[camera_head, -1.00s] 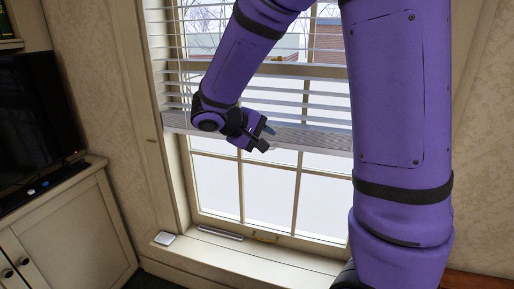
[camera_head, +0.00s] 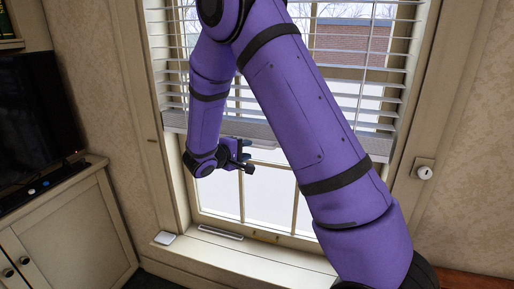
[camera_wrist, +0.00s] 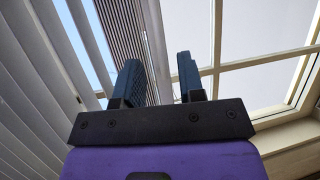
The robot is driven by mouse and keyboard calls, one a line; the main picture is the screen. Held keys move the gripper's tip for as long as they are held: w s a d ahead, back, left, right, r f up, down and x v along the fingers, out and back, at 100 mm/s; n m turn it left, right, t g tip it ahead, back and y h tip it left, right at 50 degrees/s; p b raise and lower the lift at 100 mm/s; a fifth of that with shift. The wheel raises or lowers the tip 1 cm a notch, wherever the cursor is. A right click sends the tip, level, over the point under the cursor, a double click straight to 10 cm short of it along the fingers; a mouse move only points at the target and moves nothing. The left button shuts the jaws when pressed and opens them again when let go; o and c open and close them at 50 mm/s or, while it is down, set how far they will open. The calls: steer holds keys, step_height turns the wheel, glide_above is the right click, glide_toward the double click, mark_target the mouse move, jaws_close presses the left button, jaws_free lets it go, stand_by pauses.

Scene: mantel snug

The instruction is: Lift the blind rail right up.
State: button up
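The blind rail (camera_head: 262,130) is a pale grey bar along the bottom of the white slatted blind (camera_head: 335,75), partway down the window. My purple arm hides part of it. My gripper (camera_head: 250,157) is just below the rail, left of the window's middle. In the wrist view my gripper (camera_wrist: 160,80) has its two dark blue fingers apart, with nothing clearly held between them. Pale slats of the blind (camera_wrist: 35,100) fill the left of that view. I cannot tell there which strip is the rail or whether a finger touches it.
A white wall knob (camera_head: 424,172) is at the right. A cabinet (camera_head: 75,230) with a dark screen (camera_head: 35,120) stands left.

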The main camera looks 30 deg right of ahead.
mark_target(256, 147)
steer(key=shift+x, duration=3.05)
jaws_close()
